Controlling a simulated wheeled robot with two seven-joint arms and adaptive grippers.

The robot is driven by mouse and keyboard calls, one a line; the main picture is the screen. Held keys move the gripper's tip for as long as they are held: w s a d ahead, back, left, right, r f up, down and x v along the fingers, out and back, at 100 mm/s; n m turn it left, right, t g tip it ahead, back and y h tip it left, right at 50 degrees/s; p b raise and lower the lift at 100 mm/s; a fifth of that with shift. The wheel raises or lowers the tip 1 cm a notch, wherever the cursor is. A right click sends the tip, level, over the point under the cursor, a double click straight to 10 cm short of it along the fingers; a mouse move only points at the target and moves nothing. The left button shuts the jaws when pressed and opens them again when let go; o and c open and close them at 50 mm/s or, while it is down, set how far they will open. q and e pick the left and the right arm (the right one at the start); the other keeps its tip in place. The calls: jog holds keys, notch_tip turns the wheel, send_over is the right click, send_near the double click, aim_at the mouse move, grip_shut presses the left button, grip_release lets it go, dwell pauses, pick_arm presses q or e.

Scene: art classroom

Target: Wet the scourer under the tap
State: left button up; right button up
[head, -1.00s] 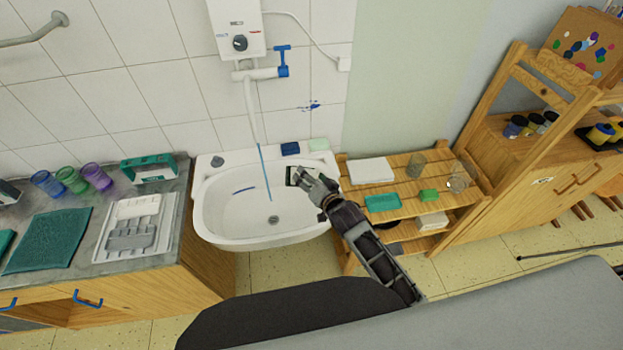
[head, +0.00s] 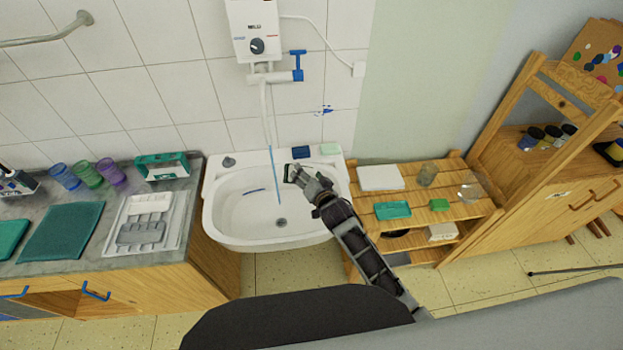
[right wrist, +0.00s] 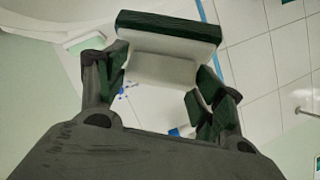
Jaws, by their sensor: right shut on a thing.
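The scourer (right wrist: 170,68) is a pale block with a dark green pad, held between the fingers of my right gripper (right wrist: 160,95) in the right wrist view. In the head view my right gripper (head: 303,178) is over the right part of the white sink (head: 240,228), and the scourer's dark end (head: 289,173) points left. A thin blue water stream (head: 275,172) falls from the white spout (head: 265,112) into the basin, just left of the scourer. I cannot tell whether they touch. The blue tap lever (head: 297,66) is on the wall. My left gripper is out of view.
A dark blue block (head: 301,152) and a pale green block (head: 330,149) lie on the sink's back rim. A wooden slatted shelf (head: 400,180) stands close at right.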

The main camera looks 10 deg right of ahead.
aim_at(291, 168)
jog(key=shift+w+a+f, duration=0.15)
jog(key=shift+w+a, duration=0.4)
jog(key=shift+w, duration=0.05)
jog(key=shift+w+a+f+b, duration=0.2)
jog(key=shift+w+a+b, duration=0.25)
jog(key=shift+b, duration=0.15)
jog(key=shift+w+a+f+b, duration=0.15)
jog(key=shift+w+a+b, duration=0.2)
jog(key=shift+w+b, duration=0.15)
jog(key=shift+w+a+f+b, duration=0.15)
jog(key=shift+w+a+b, duration=0.35)
jog(key=shift+w+a, duration=0.2)
jog(key=shift+w+a+f+b, duration=0.15)
jog(key=shift+w+a+b, duration=0.4)
jog(key=shift+w, duration=0.2)
jog(key=shift+s, duration=0.1)
jog(key=shift+s+d+r+p, duration=0.1)
jog(key=shift+s+d+p, duration=1.65)
jog(key=shift+s+p, duration=0.2)
jog(key=shift+s+d+p, duration=0.3)
jog(key=shift+s+d, duration=0.6)
jog(key=shift+s, duration=0.05)
